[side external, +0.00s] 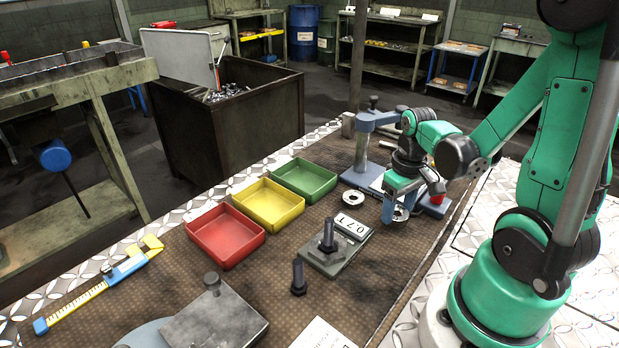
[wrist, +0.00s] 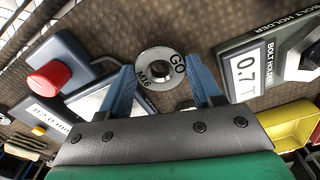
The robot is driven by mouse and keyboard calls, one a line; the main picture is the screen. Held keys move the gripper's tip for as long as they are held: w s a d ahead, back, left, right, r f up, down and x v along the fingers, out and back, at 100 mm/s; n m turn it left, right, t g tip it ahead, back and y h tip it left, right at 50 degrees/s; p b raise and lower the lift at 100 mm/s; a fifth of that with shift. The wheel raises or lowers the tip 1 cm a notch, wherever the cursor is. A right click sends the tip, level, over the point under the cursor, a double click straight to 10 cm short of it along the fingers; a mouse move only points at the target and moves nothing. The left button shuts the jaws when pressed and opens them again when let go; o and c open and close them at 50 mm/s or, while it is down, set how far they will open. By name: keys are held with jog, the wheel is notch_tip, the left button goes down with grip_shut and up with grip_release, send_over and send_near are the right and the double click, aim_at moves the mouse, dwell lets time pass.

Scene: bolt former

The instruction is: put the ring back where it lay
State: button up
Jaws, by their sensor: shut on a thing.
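A steel ring marked GO and M16 (wrist: 160,68) sits between the two blue fingertips of my gripper (wrist: 160,72) in the wrist view. My gripper (side external: 399,210) is shut on this ring (side external: 401,214) in the side view, low over the brown mat. I cannot tell whether the ring touches the mat. A second, similar ring (side external: 353,197) lies flat on the mat to the left of my gripper. In the wrist view a pale piece of a ring (wrist: 186,104) shows below the held one, mostly hidden by my gripper.
A blue-grey stand (side external: 362,178) with a red button (wrist: 48,76) is close behind my gripper. The bolt holder (side external: 335,255) holds an upright bolt; another bolt (side external: 298,277) stands nearby. Green (side external: 305,191), yellow (side external: 268,216) and red (side external: 226,248) trays line the mat's far side.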

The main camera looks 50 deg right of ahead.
jog(key=shift+f, duration=0.6)
jog(key=shift+f, duration=0.2)
jog(key=o, duration=1)
jog(key=shift+o, duration=0.2)
jog(key=shift+r, duration=0.15)
notch_tip(320, 180, up, 12)
jog(key=w+a+n+t, duration=0.3)
jog(key=w+a+t, duration=0.4)
jog(key=a, duration=0.6)
jog(key=shift+r, duration=0.35)
